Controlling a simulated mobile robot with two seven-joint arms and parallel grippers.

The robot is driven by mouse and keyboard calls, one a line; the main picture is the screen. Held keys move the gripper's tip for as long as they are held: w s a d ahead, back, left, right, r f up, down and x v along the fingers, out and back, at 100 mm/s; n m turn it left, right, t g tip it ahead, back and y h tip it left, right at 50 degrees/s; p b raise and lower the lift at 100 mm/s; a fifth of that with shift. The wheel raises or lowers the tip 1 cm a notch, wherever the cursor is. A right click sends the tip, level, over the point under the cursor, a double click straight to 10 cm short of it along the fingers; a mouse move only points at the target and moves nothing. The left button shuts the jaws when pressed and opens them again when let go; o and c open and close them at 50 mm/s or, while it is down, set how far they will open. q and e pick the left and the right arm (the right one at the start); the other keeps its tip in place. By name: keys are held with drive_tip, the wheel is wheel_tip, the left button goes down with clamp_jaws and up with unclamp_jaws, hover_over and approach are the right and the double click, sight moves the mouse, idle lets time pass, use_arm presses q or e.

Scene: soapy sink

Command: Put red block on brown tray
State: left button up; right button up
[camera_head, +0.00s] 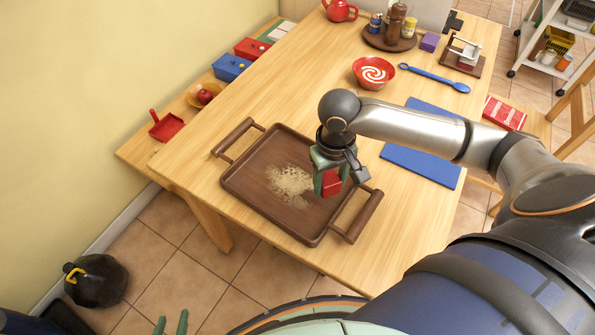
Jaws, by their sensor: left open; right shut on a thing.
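The brown tray (245,181) lies on the wooden table, with a handle at each end and a pale crumbly patch (289,184) on its floor. My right gripper (328,183) is shut on the red block (333,185). In the picture, the gripper and block overlap the right part of the tray, inside its rim. From this angle I cannot tell how far the block is above the tray floor. My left gripper (171,323) is open and empty at the bottom edge, low in front of the table; only its green fingers show.
A red bowl (373,72), a blue spoon (435,78), blue mats (422,165) and a round tray of jars (389,38) are on the table. A bench (150,150) with boxes stands along the wall. A black bag (96,280) sits on the floor.

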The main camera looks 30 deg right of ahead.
drive_tip(key=w+d+r+m, duration=0.2)
drive_tip(key=d+r, duration=0.3)
drive_tip(key=d, duration=0.3)
drive_tip(key=b, duration=0.1)
hover_over(294, 182)
drive_tip(key=f, duration=0.8)
drive_tip(key=shift+s+d+f, duration=0.2)
drive_tip(key=shift+d+f, duration=0.15)
drive_tip(key=shift+d, duration=0.05)
drive_tip(key=shift+w+a+f, duration=0.2)
drive_tip(key=shift+a+f, duration=0.1)
drive_tip(key=shift+f, duration=0.05)
wheel_tip(294, 182, down, 4)
drive_tip(key=shift+w+a+r+b, duration=0.1)
drive_tip(key=shift+r+b, duration=0.1)
drive_tip(key=shift+b, duration=0.15)
use_arm(q)
drive_tip(key=shift+w+d+f, duration=0.15)
drive_tip(key=shift+f, duration=0.3)
drive_tip(key=shift+w+d+f, duration=0.1)
drive_tip(key=shift+w+f, duration=0.05)
drive_tip(key=shift+f, duration=0.3)
use_arm(e)
drive_tip(key=o, duration=1.3)
drive_tip(key=shift+f, duration=0.1)
drive_tip(key=shift+o, duration=0.2)
